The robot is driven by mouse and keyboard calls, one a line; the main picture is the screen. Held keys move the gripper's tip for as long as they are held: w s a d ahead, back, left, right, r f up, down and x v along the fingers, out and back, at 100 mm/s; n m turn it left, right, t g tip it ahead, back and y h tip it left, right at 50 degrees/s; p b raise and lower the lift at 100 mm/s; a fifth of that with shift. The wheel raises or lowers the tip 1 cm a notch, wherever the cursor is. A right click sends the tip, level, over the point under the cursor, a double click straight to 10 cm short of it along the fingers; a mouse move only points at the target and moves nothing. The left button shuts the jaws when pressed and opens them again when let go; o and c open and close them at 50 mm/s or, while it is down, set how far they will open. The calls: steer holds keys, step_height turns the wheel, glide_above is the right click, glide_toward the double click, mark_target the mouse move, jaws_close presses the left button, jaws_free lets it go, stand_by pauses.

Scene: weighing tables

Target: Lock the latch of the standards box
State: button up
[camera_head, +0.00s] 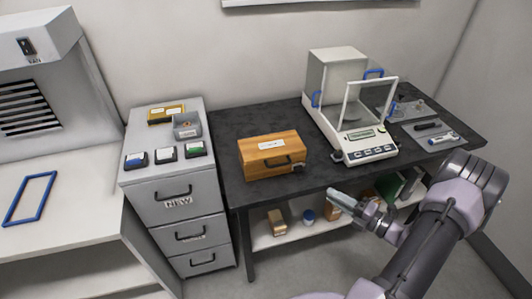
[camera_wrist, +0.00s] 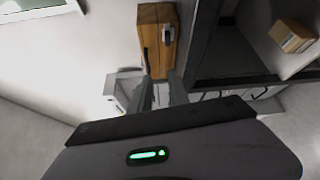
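The standards box is a closed wooden box (camera_head: 270,148) with a white label on its lid and a dark handle on its front. It sits at the left of the dark table. Its small metal latch (camera_head: 298,168) is at the front's right end; the latch (camera_wrist: 168,33) also shows in the wrist view on the wooden box (camera_wrist: 157,12). I cannot tell whether the latch is locked. My gripper (camera_head: 337,196) is in front of the table edge, to the right of the box and apart from it. In the wrist view its two fingers (camera_wrist: 161,88) stand apart with nothing between them.
An analytical balance (camera_head: 367,152) with a glass door stands right of the box on the dark table (camera_head: 225,128). A grey drawer cabinet (camera_head: 165,190) stands to the left. A lower shelf (camera_head: 265,241) holds several small items. Trays (camera_head: 436,129) lie at the right.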

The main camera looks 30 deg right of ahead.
mark_target(301, 171)
steer(key=w+f+m+b, duration=0.1)
steer(key=w, duration=0.4)
steer(key=w+f+m+h+b, duration=0.1)
steer(key=w, duration=0.4)
steer(key=w+a+f+m+t+h+b, duration=0.1)
steer(key=w, duration=0.4)
steer(key=shift+w, duration=0.3)
jaws_close()
